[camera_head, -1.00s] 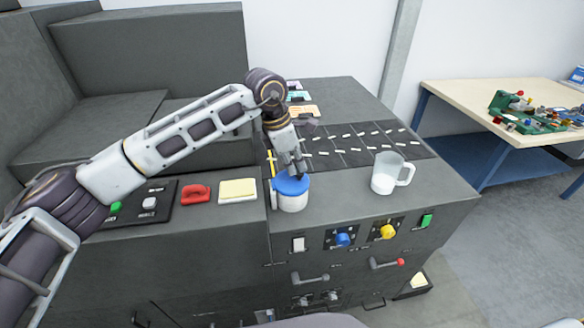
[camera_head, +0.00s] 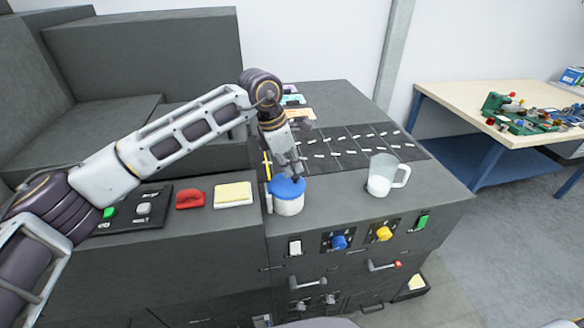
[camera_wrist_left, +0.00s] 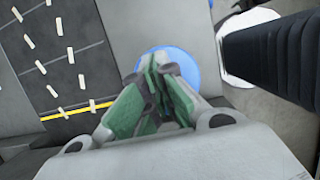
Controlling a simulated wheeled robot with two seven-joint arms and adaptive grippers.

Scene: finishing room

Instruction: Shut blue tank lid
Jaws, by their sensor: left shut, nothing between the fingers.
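The tank is a white cylinder (camera_head: 288,206) near the front left of the counter. Its blue lid (camera_head: 286,187) lies over the top and looks level; whether it is fully seated I cannot tell. My left gripper (camera_head: 297,176) points down at the lid from above, its fingers shut and empty. In the left wrist view the shut fingertips (camera_wrist_left: 158,66) overlap the blue lid (camera_wrist_left: 180,62), which shows around and beyond them. Contact with the lid looks likely but is not clear. My right gripper is not in view.
Blue (camera_head: 340,242) and yellow (camera_head: 384,234) knobs are on the front panel. A dark marked strip (camera_head: 345,146) runs behind.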

